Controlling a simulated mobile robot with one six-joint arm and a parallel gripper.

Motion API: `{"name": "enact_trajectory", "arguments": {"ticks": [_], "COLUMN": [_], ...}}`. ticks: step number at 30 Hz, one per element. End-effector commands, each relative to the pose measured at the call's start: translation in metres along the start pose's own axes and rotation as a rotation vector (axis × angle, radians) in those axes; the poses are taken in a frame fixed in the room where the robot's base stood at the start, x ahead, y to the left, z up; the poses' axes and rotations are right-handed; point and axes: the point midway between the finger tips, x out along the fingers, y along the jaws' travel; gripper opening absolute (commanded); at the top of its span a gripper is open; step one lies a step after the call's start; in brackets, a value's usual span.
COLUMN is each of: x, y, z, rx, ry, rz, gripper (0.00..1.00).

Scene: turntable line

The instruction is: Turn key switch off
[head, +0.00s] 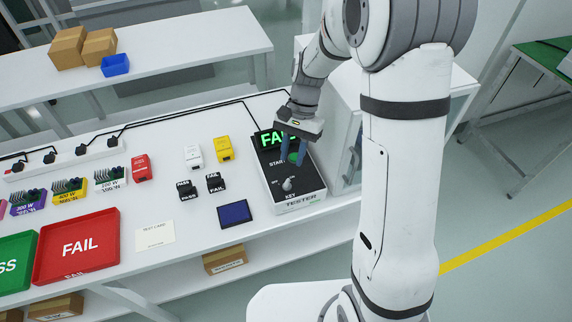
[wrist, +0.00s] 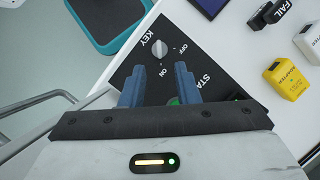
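The black tester box (head: 309,185) stands on the white bench with a lit green display (head: 270,139) reading "FA", the rest hidden by my arm. Its grey key switch knob (head: 287,184) is near the front, above the word KEY. In the wrist view the knob (wrist: 160,49) lies just beyond my fingertips, with OFF and ON printed beside it. I cannot tell for sure which mark it points to. My gripper (head: 293,160) hangs over the box near the green START button (head: 295,157). In the wrist view its blue fingers (wrist: 158,74) are apart and empty, not touching the knob.
A dark blue pad (head: 234,213) lies left of the tester. Black PASS and FAIL blocks (head: 215,183), white and yellow adapters (head: 224,149) and a red FAIL tray (head: 77,247) are farther left. A pale cabinet (head: 345,125) stands close behind the tester's right side.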

Motion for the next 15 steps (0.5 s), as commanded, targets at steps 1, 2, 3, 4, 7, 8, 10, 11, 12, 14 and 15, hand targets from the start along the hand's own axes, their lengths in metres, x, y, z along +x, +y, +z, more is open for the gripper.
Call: {"name": "enact_trajectory", "arguments": {"ticks": [1,2,3,4,7,8,10,11,12,14,15], "x": [0.007,0.011,0.017,0.022,0.039,0.044,0.054,0.058,0.062,0.067,0.069], "y": [0.0,0.0,0.0,0.001,0.001,0.001,0.001,0.0,0.0,0.0,0.0], "z": [0.001,0.001,0.001,0.002,0.001,0.002,0.002,0.001,0.001,0.001,0.001], "rx": [0.0,0.0,0.0,0.0,-0.002,-0.002,-0.002,-0.002,-0.002,-0.003,-0.003], "ry": [-0.004,-0.005,-0.005,-0.005,-0.004,-0.004,-0.004,-0.003,-0.003,-0.002,-0.001], "rz": [0.003,0.004,0.004,0.005,0.005,0.005,0.004,0.003,0.004,0.003,0.003], "gripper": [0.29,0.29,0.29,0.29,0.29,0.29,0.29,0.29,0.29,0.29,0.29]}}
